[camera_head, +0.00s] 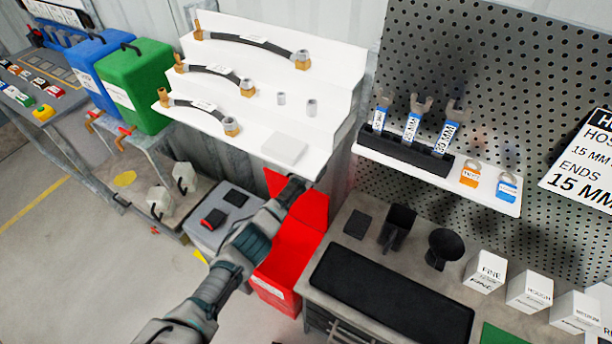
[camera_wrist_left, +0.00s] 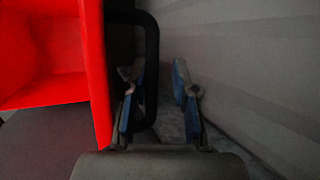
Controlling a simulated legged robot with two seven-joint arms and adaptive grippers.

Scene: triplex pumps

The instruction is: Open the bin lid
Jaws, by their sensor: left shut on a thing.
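The red bin (camera_head: 284,262) stands on the floor between a grey box and the workbench. Its red lid (camera_head: 312,208) is raised, standing steeply at the back near the wall, and the bin's inside shows. My left gripper (camera_head: 294,187) is at the lid's upper part, its arm crossing in front of the bin. In the left wrist view, the lid (camera_wrist_left: 101,75) is at the left with a black handle (camera_wrist_left: 152,60) beside it. My right gripper is not in view.
The workbench (camera_head: 340,283) with a black mat and cups is close on the right. A white hose shelf (camera_head: 264,78) hangs above the lid. The grey box (camera_head: 222,215) stands left of the bin. Open floor (camera_head: 75,250) lies at the left.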

